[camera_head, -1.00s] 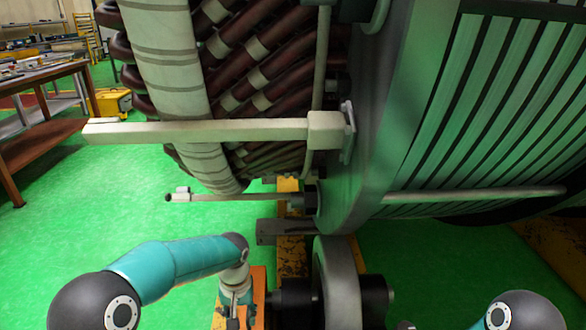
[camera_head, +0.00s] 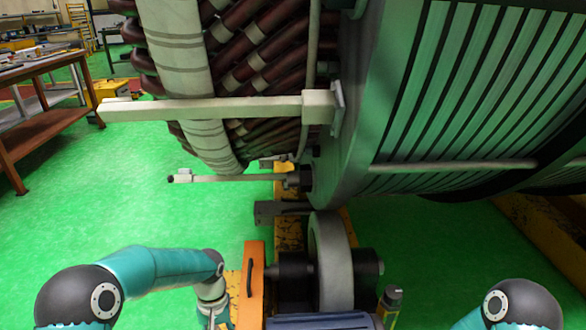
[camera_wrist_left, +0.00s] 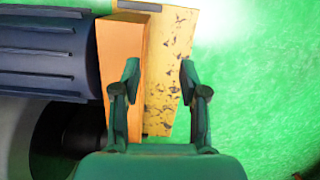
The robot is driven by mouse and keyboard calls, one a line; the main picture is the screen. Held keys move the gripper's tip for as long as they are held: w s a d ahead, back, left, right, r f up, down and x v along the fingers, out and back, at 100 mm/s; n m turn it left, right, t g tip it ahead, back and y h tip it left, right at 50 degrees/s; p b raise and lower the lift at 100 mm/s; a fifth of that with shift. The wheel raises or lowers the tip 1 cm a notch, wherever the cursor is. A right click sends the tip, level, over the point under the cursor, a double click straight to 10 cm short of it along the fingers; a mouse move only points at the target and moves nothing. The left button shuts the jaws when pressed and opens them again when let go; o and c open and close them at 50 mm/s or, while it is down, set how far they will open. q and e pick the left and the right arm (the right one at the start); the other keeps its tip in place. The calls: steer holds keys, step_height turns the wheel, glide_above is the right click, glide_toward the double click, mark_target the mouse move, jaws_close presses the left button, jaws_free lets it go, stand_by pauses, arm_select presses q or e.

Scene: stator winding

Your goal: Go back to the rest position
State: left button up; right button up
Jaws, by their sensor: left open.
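My left arm (camera_head: 165,268) reaches in from the lower left of the head view, with its wrist low beside an orange upright panel (camera_head: 250,290). In the left wrist view my left gripper (camera_wrist_left: 159,72) is open, its two green fingers apart with nothing held between them. The orange panel (camera_wrist_left: 122,70) and a worn yellow beam (camera_wrist_left: 168,75) lie behind the fingers. Of my right arm only a part (camera_head: 515,303) shows at the lower right of the head view; its gripper is out of view.
The large stator (camera_head: 470,90) with dark red windings (camera_head: 265,50) fills the upper right. A pale bar (camera_head: 215,110) juts left from it. A grey roller wheel (camera_head: 330,260), a dark ribbed case (camera_head: 318,321) and a dark bottle-like object (camera_head: 390,303) stand low. Green floor (camera_head: 90,220) is clear at left.

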arm_select(q)
steer(key=s+d+f+h, duration=0.15)
steer(key=s+f, duration=0.25)
steer(key=s, duration=0.4)
steer(key=s+d+f+n+h, duration=0.15)
steer(key=s+f, duration=0.25)
steer(key=s, duration=0.4)
steer(key=s+d+f+m+h, duration=0.1)
steer(key=s+d+f, duration=0.25)
steer(key=s, duration=0.35)
step_height(320, 180, up, 25)
steer(key=w+a+t+p, duration=0.1)
steer(key=w+t+p, duration=0.1)
steer(key=p, duration=2.4)
steer(key=shift+w+r+t, duration=0.2)
steer(key=shift+w+t, duration=0.1)
